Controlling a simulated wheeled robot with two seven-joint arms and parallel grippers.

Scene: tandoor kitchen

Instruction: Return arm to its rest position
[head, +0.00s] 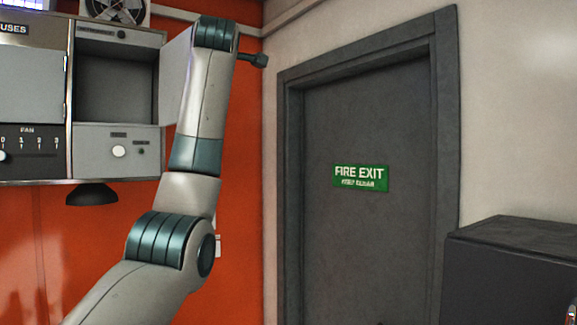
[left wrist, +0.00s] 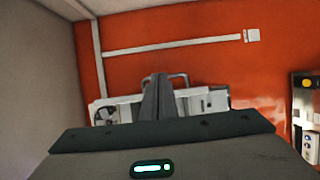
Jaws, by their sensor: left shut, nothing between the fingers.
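My left arm (head: 203,110) rises from the bottom left of the head view, bent upward in front of the wall cabinets. Its gripper cannot be made out clearly there. In the left wrist view my left gripper (left wrist: 158,97) is shut, its two dark fingers together with nothing between them. They point toward the orange wall and a white unit, part of which they hide. My right gripper is not in view.
A wall unit (head: 20,90) with an open compartment (head: 117,85) and a fan (head: 118,10) above is behind the arm. A grey fire exit door (head: 370,240) is shut. A dark box (head: 510,275) stands at the lower right. Orange wall (left wrist: 220,65) surrounds the fingers.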

